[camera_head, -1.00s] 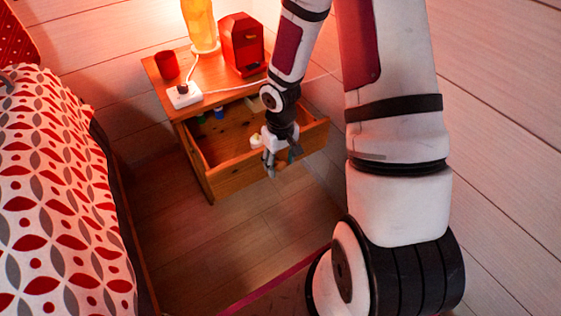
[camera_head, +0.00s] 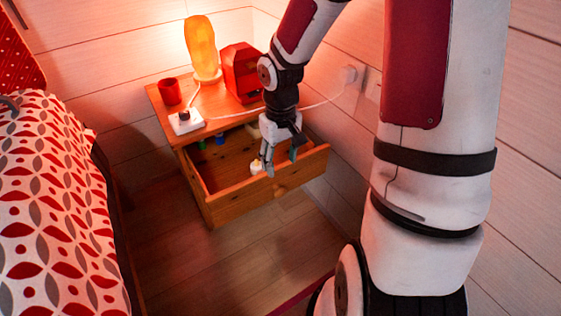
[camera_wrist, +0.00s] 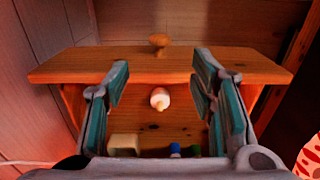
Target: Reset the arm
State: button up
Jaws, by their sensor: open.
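My gripper (camera_head: 281,163) is open and empty, fingers pointing down over the front part of the open drawer (camera_head: 225,208). In the wrist view, my gripper (camera_wrist: 161,82) has its two fingers wide apart. The drawer front with its wooden knob (camera_wrist: 159,41) lies beyond them. A small white bottle (camera_wrist: 160,98) shows between the fingers, inside the drawer. In the head view, the white bottle (camera_head: 257,167) is just left of the fingers. Whether a finger touches the drawer front cannot be told.
The nightstand (camera_head: 163,108) carries a red cup (camera_head: 169,91), a lit orange lamp (camera_head: 202,46), a red box-shaped object (camera_head: 240,72) and a white socket block (camera_head: 186,119) with a cable. Small blue and green items lie deeper in the drawer. A bed (camera_head: 50,210) stands at left.

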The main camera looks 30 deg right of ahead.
dwell(0.3)
jog(key=s+a+r+h, duration=0.1)
jog(key=s+a+r, duration=0.2)
jog(key=s+r, duration=0.6)
jog(key=s+a+r+h, duration=0.1)
jog(key=s+a+r, duration=0.2)
jog(key=s+r, duration=0.6)
jog(key=s+a+r+y, duration=0.2)
jog(key=s+a, duration=0.1)
jog(key=s, duration=0.6)
notch_tip(320, 180, up, 34)
jog(key=t+p, duration=0.4)
jog(key=p, duration=2.8)
jog(key=shift+d+r+p, duration=0.15)
jog(key=shift+r+p, duration=0.1)
jog(key=shift+p, duration=0.1)
